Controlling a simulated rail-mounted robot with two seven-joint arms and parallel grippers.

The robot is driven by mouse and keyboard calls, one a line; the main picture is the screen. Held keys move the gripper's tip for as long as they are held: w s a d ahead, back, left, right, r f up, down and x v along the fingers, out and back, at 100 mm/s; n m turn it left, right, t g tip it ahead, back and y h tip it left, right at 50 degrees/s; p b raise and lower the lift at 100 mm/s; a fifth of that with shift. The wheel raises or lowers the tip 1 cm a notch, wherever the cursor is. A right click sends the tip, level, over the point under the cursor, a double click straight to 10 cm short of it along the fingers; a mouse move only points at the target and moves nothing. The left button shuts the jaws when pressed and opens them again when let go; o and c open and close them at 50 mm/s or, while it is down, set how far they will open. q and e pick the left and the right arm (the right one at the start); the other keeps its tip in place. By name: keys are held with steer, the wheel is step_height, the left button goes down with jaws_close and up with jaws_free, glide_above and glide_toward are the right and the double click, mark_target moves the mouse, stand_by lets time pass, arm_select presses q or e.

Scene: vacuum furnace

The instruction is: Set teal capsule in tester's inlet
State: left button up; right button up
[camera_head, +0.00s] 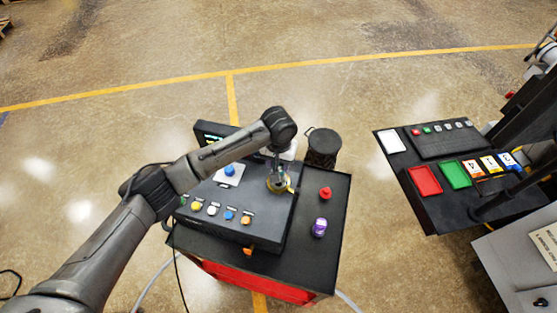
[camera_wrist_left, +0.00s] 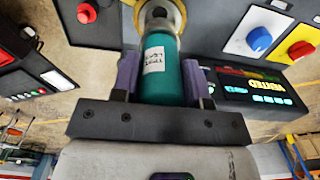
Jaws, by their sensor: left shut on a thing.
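The teal capsule (camera_wrist_left: 165,85), with a white label, is held between the two fingers of my left gripper (camera_wrist_left: 162,72). Its pale far end points at the brass ring of the inlet (camera_wrist_left: 181,12) and overlaps it in the left wrist view. I cannot tell how far in the end sits. In the head view my left gripper (camera_head: 279,172) reaches down over the brass inlet (camera_head: 287,188) on the dark tester (camera_head: 225,222); the capsule is mostly hidden there. My right gripper is not in view.
A black bin (camera_head: 322,148) is behind. A panel with coloured trays (camera_head: 425,180) stands right.

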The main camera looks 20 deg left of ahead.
arm_select(q)
steer(key=shift+f+b, duration=1.8)
steer(key=shift+b, duration=0.05)
steer(key=shift+f, duration=0.6)
steer(key=shift+f+p, duration=0.2)
steer(key=shift+p, duration=0.35)
steer(key=o, duration=1.2)
step_height(320, 180, up, 14)
steer(key=b, duration=0.3)
steer(key=shift+f, duration=0.1)
